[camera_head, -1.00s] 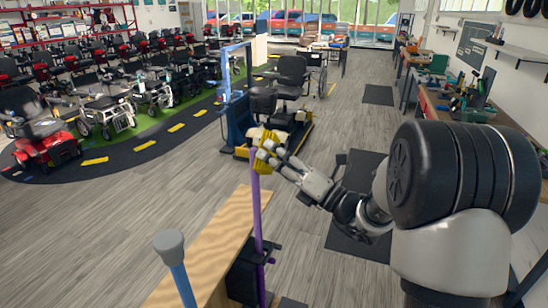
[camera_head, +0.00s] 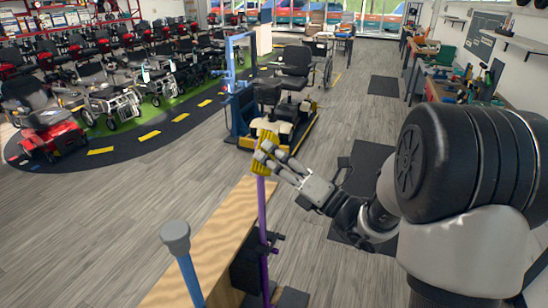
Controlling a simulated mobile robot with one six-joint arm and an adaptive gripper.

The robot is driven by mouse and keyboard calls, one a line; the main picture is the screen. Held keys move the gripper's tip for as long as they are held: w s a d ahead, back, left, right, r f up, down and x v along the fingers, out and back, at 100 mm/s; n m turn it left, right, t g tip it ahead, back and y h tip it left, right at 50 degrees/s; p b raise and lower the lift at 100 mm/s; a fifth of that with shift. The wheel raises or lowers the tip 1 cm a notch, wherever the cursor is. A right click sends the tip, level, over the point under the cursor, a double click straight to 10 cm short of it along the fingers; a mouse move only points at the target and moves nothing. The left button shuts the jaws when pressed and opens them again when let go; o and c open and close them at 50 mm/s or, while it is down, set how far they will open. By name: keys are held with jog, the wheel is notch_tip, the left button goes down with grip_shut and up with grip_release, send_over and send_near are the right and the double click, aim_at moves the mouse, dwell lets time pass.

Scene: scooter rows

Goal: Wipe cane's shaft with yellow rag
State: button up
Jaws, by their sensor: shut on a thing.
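A purple cane shaft (camera_head: 262,215) stands upright beside the wooden bench, held low down by a dark clamp-like fixture (camera_head: 250,262). The yellow rag (camera_head: 263,152) is at the upper end of the visible shaft and seems to lie against it. My gripper (camera_head: 266,156) comes in from the right and is shut on the rag. The cane's top is hidden behind the rag and fingers, so I cannot tell whether the rag wraps around the shaft.
A blue pole with a grey rubber tip (camera_head: 175,236) stands in the near foreground, left of the cane. The wooden bench top (camera_head: 215,240) is bare. A scooter on a blue lift (camera_head: 270,105) stands behind. Open grey floor (camera_head: 120,195) lies to the left.

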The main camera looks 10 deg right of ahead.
jog(key=shift+s+d+p, duration=0.15)
jog(key=shift+s+d, duration=0.4)
jog(key=shift+d, duration=0.25)
jog(key=shift+s+d+p, duration=0.15)
jog(key=shift+s+d, duration=0.35)
jog(key=shift+d, duration=0.35)
jog(key=shift+s+d+p, duration=0.15)
jog(key=shift+s+d, duration=0.4)
jog(key=shift+d, duration=0.25)
jog(key=shift+s+d+p, duration=0.3)
jog(key=shift+s+d, duration=0.1)
jog(key=shift+d, duration=0.2)
jog(key=shift+s+d+p, duration=0.3)
jog(key=shift+s+d, duration=0.1)
jog(key=shift+d, duration=0.2)
